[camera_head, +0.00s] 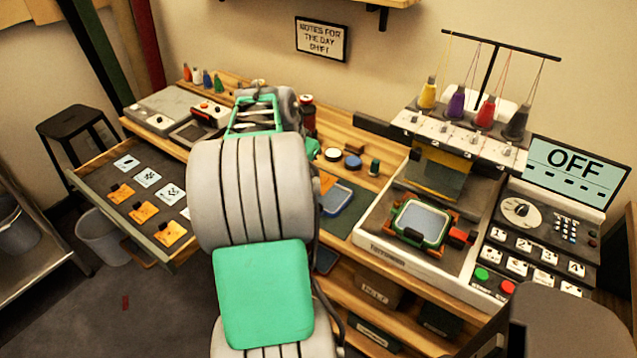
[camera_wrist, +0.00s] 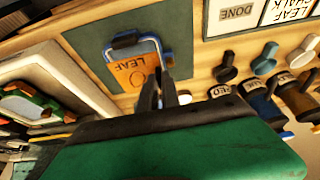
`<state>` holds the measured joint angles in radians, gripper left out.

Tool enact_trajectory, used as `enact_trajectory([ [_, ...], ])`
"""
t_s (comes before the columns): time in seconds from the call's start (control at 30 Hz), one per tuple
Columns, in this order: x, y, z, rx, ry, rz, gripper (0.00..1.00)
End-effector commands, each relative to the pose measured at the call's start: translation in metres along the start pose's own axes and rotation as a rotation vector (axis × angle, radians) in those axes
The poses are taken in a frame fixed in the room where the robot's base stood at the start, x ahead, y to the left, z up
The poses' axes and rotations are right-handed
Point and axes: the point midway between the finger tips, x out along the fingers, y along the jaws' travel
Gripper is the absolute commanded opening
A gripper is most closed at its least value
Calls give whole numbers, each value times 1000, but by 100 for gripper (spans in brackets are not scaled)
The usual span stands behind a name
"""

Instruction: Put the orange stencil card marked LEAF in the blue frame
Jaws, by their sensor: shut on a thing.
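The orange stencil card marked LEAF (camera_wrist: 130,74) lies over the near part of the blue frame (camera_wrist: 124,41) in the wrist view. Its lettering appears upside down there. My gripper (camera_wrist: 160,82) is shut on the card at its near edge. I cannot tell whether the card is flat inside the rim or slightly above it. In the head view the blue frame (camera_head: 337,208) shows on the table just right of my arm, with a bit of the orange card (camera_head: 327,181) at its far left. My arm hides the gripper there.
An open drawer (camera_head: 188,250) at left holds white and orange cards. The embroidery machine (camera_head: 380,247) with a green hoop stands right of the frame.

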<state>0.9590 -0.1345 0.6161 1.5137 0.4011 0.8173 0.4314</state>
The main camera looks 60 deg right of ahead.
Motion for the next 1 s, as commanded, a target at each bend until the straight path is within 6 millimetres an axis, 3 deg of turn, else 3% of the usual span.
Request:
enact_trajectory([
  [0.1, 26, 9, -6, 1, -1, 2, 0],
  [0.3, 49, 17, -11, 1, -1, 2, 0],
  [0.47, 73, 15, 0, -2, -1, 0, 0],
  [0.83, 80, 15, 3, -2, 1, -1, 0],
  [0.87, 79, 15, 2, -2, 1, -1, 9],
  [1.0, 78, 15, 2, -2, 1, -1, 20],
])
